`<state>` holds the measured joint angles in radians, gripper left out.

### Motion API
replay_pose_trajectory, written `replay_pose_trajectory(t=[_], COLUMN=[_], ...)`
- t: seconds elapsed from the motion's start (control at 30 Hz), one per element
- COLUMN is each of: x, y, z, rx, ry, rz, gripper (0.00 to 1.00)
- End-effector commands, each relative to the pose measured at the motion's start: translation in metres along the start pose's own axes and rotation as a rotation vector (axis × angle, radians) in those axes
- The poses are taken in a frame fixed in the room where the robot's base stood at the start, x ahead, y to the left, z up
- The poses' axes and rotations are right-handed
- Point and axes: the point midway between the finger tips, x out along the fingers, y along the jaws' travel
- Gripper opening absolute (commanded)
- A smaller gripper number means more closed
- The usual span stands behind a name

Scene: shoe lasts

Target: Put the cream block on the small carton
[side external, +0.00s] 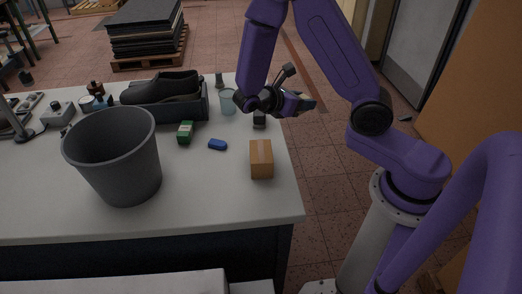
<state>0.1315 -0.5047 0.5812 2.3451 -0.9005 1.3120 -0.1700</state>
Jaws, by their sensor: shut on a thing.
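The small carton (261,160) is a brown box with a lighter tape strip, standing near the right edge of the white table. My gripper (301,103) is up in the air beyond the carton, to its upper right in the picture. It is tilted sideways, with its fingers pointing right. It is shut on a small pale piece, the cream block (309,104), which is largely hidden by the fingers. The block is apart from the carton. The top of the carton is bare.
A large grey bin (114,157) stands at the table's front left. A blue object (217,144), a green box (185,132), a pale cup (228,102) and a tray with a dark shoe (163,88) stand around the middle and back. The table's front right is clear.

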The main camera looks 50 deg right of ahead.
Motion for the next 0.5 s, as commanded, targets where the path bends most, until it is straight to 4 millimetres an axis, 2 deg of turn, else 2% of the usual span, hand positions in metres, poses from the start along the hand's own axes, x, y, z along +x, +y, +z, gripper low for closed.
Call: replay_pose_trajectory(t=[0.1, 0.23, 0.5], x=[0.011, 0.015, 0.003], y=[-0.023, -0.049, -0.096], z=[0.007, 0.011, 0.012], rx=[0.088, 0.180, 0.376], ry=[0.001, 0.001, 0.000], rz=[-0.208, -0.433, -0.910], gripper=[0.11, 0.11, 0.11])
